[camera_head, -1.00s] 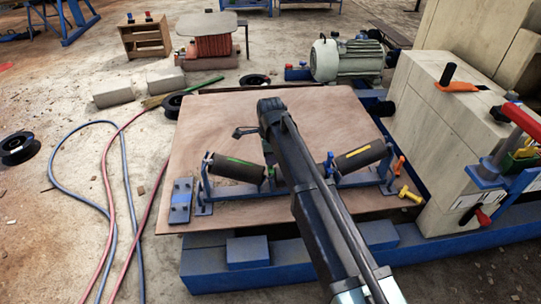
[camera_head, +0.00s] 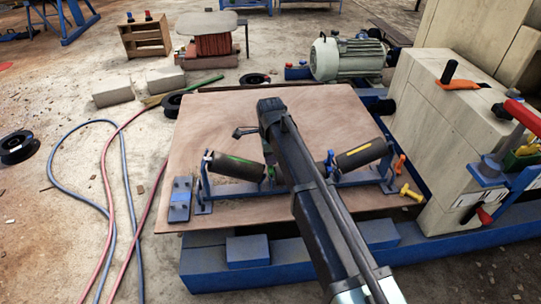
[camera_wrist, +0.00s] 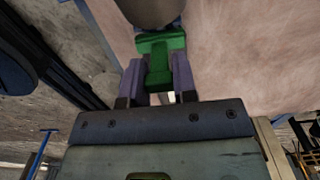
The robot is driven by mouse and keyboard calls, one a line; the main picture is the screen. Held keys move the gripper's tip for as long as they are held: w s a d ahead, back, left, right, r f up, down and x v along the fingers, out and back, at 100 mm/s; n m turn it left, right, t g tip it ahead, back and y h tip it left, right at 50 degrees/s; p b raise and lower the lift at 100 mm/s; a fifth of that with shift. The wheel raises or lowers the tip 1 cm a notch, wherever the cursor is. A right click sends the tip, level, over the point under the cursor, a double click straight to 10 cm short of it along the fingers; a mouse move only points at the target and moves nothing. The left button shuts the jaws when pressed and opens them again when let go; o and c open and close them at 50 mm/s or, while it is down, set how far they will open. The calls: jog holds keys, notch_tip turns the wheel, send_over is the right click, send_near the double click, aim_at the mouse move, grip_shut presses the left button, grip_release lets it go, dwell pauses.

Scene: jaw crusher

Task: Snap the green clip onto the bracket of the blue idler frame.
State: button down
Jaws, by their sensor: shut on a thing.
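In the wrist view my gripper (camera_wrist: 159,76) is shut on the green clip (camera_wrist: 160,48), with one finger on each side of it. The clip's wide end points away from the palm, at the edge of a dark rounded part (camera_wrist: 148,10). I cannot tell whether they touch. In the head view the blue idler frame (camera_head: 350,181) stands on the wooden board and carries dark rollers, one with a green stripe (camera_head: 238,166) and one with a yellow stripe (camera_head: 361,153). My arm hides the frame's middle and my gripper there. The bracket that receives the clip cannot be made out.
The brown board (camera_head: 215,120) is clear behind the frame. A blue plate (camera_head: 180,200) lies at its left, and orange and yellow handles (camera_head: 405,180) at its right. The pale crusher block (camera_head: 430,130) stands at right. Hoses (camera_head: 108,190) lie on the floor at left.

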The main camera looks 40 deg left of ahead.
jog(key=shift+f+b, duration=0.55)
jog(key=shift+f, duration=0.1)
jog(key=c, duration=0.8)
grip_release()
notch_tip(320, 180, up, 11)
jog(key=p, duration=1.1)
jog(key=shift+r, duration=0.15)
jog(key=shift+f, duration=0.2)
